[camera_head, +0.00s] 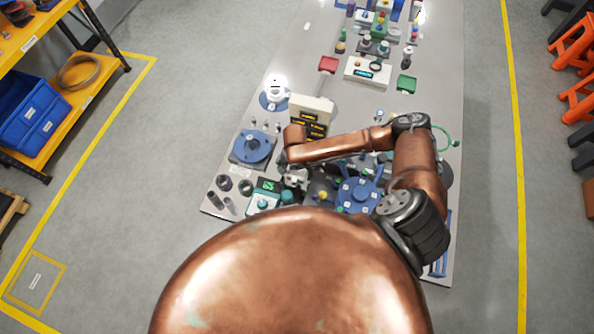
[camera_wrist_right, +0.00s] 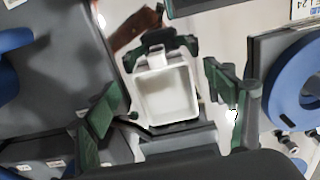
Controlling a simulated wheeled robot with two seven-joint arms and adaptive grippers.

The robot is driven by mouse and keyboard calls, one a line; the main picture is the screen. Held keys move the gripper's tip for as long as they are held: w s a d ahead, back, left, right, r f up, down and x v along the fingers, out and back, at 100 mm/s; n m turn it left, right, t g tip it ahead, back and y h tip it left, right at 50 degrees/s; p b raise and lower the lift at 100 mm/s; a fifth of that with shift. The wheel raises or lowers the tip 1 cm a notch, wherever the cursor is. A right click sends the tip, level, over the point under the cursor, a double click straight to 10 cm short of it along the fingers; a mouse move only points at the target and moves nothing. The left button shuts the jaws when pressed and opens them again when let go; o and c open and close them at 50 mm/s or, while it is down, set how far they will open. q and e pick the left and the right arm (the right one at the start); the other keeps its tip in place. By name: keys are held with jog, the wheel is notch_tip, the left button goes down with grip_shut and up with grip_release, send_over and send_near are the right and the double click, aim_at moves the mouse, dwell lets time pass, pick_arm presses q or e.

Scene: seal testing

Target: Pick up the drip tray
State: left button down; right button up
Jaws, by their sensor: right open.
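The drip tray (camera_wrist_right: 168,98) is a small white square open tray with a raised rim and a light tab on its far side. It shows in the middle of the right wrist view, but I cannot make it out in the head view. My right gripper (camera_wrist_right: 165,82) is open, with one dark green finger at each side of the tray and visible gaps to it. In the head view my right gripper (camera_head: 293,176) is small and partly hidden by my arm, low over the near left part of the table. My left gripper is not in view.
A blue disc on a square grey base (camera_head: 253,147) stands left of the right gripper, and a blue handwheel-like part (camera_head: 358,194) stands right of it. A beige box with yellow displays (camera_head: 312,117) is behind. Small jars crowd the near left corner of the table (camera_head: 300,60).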

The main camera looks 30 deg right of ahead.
jog(key=shift+f, duration=0.85)
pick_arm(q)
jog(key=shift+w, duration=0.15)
pick_arm(e)
jog(key=c, duration=0.4)
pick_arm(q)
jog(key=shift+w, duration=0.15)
pick_arm(e)
jog(key=c, duration=0.9)
jog(key=shift+o, duration=0.2)
